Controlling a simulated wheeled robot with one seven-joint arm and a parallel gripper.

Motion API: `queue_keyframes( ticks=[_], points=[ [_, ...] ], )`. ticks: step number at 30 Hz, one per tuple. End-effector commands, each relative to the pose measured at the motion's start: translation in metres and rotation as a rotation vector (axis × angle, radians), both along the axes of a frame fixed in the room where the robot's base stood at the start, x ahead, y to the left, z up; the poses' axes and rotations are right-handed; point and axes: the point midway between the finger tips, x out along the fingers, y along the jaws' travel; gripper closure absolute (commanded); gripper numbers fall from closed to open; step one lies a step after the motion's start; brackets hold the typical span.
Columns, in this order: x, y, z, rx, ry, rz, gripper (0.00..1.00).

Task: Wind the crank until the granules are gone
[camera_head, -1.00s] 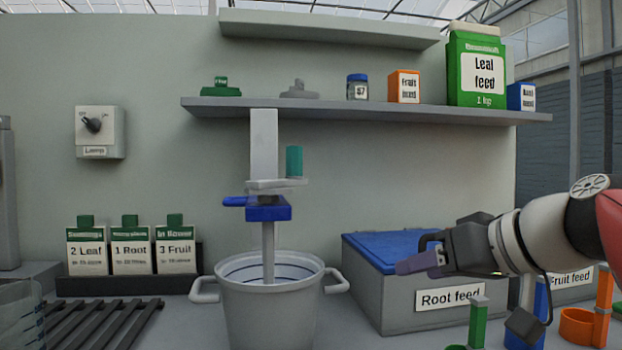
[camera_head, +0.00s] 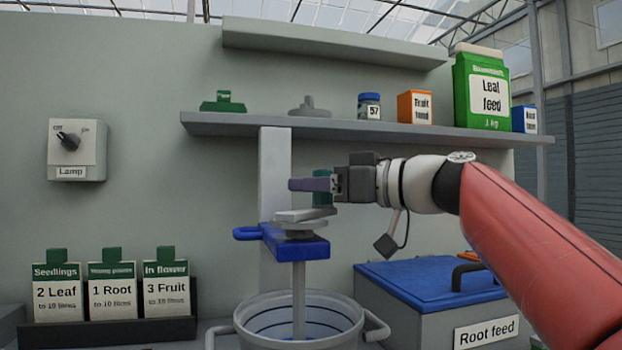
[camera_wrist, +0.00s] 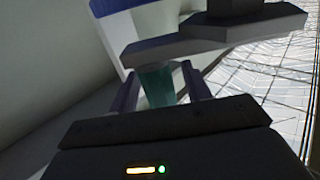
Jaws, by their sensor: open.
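The crank (camera_head: 305,214) is a flat grey arm with an upright teal handle (camera_head: 321,199), above a blue bracket (camera_head: 290,242). A grey shaft runs down from it into a grey two-handled pot (camera_head: 322,309). Only the pot's upper inside, with dark ring lines, shows; no granules can be made out. My gripper (camera_head: 310,185) is at the handle's height, its purple finger in front of it. In the wrist view the teal handle (camera_wrist: 158,87) stands between my two open fingers (camera_wrist: 163,92), with a gap visible beside it.
A shelf (camera_head: 350,129) with jars and boxes runs just above my gripper. A blue-lidded Root feed bin (camera_head: 420,285) stands at right below my arm. Three label cards (camera_head: 110,290) stand in a rack at left. A lamp switch (camera_head: 77,148) is on the wall.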

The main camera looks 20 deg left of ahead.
Motion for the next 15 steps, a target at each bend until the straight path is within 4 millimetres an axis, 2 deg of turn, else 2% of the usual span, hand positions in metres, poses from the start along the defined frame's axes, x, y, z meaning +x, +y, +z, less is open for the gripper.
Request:
queue_keyframes(
  ticks=[3, 11, 15],
  points=[
    [0.0019, 0.0077, 0.0002, 0.0, 0.0, 0.0, 0.52],
    [0.0023, 0.0088, -0.0005, -0.001, 0.0, -0.001, 0.52],
    [0.0023, 0.0086, -0.0005, -0.001, 0.0, -0.001, 0.69]
  ],
)
